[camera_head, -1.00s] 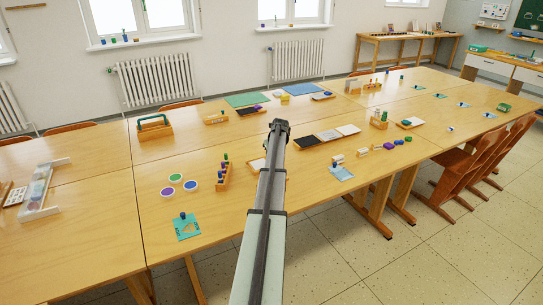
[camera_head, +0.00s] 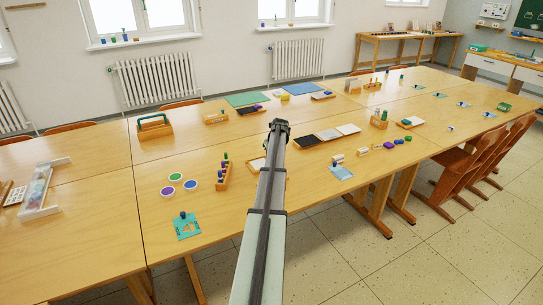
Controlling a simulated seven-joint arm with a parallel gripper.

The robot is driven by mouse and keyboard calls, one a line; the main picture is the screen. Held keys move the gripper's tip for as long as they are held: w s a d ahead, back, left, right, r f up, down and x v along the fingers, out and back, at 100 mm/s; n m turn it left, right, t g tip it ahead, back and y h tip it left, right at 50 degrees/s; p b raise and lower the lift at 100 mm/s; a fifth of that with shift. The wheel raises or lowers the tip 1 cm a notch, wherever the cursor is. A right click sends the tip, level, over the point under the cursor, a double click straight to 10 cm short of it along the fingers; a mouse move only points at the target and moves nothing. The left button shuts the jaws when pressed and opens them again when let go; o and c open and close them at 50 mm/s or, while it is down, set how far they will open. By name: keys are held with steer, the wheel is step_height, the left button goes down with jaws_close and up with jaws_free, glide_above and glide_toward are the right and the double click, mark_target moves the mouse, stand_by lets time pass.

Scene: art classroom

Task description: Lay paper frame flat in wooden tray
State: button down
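My arm reaches up the middle of the picture over the long wooden table (camera_head: 105,240). My gripper (camera_head: 279,126) is at its far end, small and dark; its fingers do not show clearly. A light flat piece with a wooden edge (camera_head: 256,164) lies on the table, partly hidden behind my arm, apparently a shallow tray. Right of the arm lie a black flat panel (camera_head: 307,142) and two pale flat panels (camera_head: 328,135) (camera_head: 348,129) in a row. I cannot tell for certain which item is the paper frame or the wooden tray.
Left of my arm stand a wooden rack with bottles (camera_head: 223,175), several paint lids (camera_head: 168,191) and a teal card (camera_head: 187,227). A wooden caddy (camera_head: 154,128) stands farther back. A pale blue sheet (camera_head: 341,173) lies at right near the edge. The front left tabletop is clear.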

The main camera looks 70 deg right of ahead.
stand_by(0.4)
steer(key=c, duration=0.9)
jaws_free()
steer(key=shift+o, duration=0.4)
steer(key=shift+o, duration=0.7)
steer(key=shift+r, duration=0.1)
steer(key=shift+r, duration=2.9)
steer(key=shift+s, duration=0.1)
